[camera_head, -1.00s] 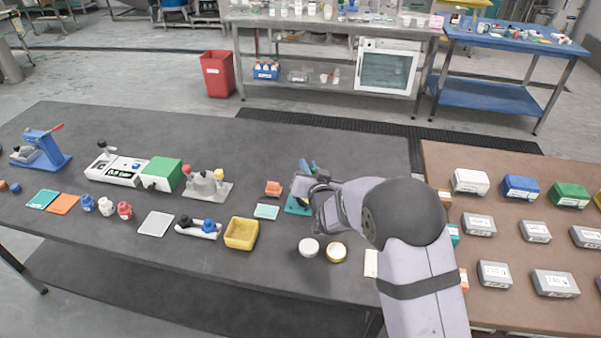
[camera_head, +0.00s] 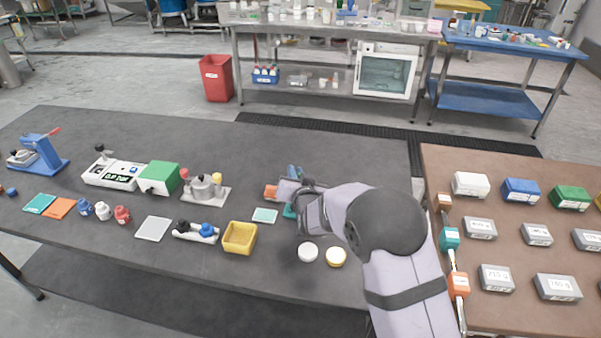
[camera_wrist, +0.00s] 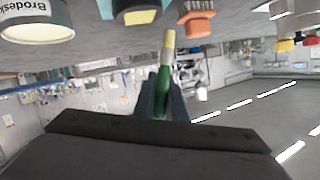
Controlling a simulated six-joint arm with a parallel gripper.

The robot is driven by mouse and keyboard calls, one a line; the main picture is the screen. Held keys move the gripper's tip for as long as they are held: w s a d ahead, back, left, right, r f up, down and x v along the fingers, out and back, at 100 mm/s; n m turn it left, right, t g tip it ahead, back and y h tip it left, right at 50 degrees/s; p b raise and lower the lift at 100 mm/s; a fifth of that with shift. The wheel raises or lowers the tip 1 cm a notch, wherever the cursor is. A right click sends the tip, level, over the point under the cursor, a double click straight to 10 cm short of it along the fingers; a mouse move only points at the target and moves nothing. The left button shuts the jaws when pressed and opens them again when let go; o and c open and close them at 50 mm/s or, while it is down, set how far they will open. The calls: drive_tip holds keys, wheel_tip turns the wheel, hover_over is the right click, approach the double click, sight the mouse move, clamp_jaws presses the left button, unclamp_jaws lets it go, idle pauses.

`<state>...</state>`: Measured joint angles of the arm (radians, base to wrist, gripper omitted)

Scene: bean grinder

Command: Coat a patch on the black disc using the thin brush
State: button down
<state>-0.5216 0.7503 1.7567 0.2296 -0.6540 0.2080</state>
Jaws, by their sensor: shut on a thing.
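In the wrist view my gripper (camera_wrist: 164,98) is shut on a thin brush with a green handle (camera_wrist: 163,104) and a pale yellowish tip (camera_wrist: 168,42) pointing up the picture. I cannot pick out a black disc in either view.

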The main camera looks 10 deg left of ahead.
wheel_tip(320, 180, up, 7)
drive_tip(key=p, duration=0.3)
idle(0.7)
